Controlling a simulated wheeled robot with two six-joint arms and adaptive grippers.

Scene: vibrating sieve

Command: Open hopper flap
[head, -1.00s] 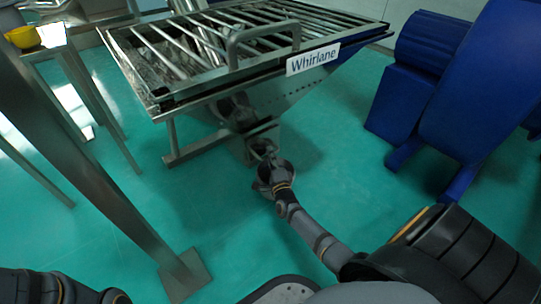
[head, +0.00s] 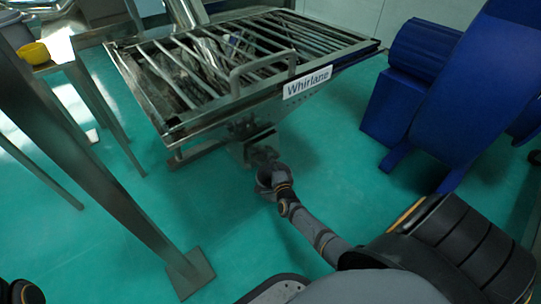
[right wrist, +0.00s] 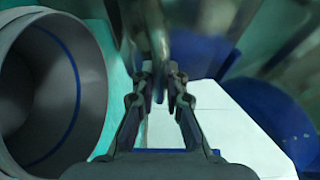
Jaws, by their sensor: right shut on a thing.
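The hopper (head: 215,105) is a metal bin under a slatted grate, with a "Whirlane" label on its front. Its outlet and flap (head: 249,142) are low at the front, small and dark, so the flap's exact angle is hard to tell. My right gripper (head: 263,160) is just below and in front of the outlet. In the right wrist view, my right gripper (right wrist: 160,85) has its fingers shut on a metal handle (right wrist: 156,38) that runs up out of the picture. The fingers partly hide the handle. My left gripper is not in view.
A blue machine (head: 440,95) stands to the right. A metal post with a foot plate (head: 187,272) stands at left front. A yellow cup (head: 34,53) sits on a stand at far left. In the right wrist view a wide grey cylinder (right wrist: 85,70) is at left. Green floor is clear around the arm.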

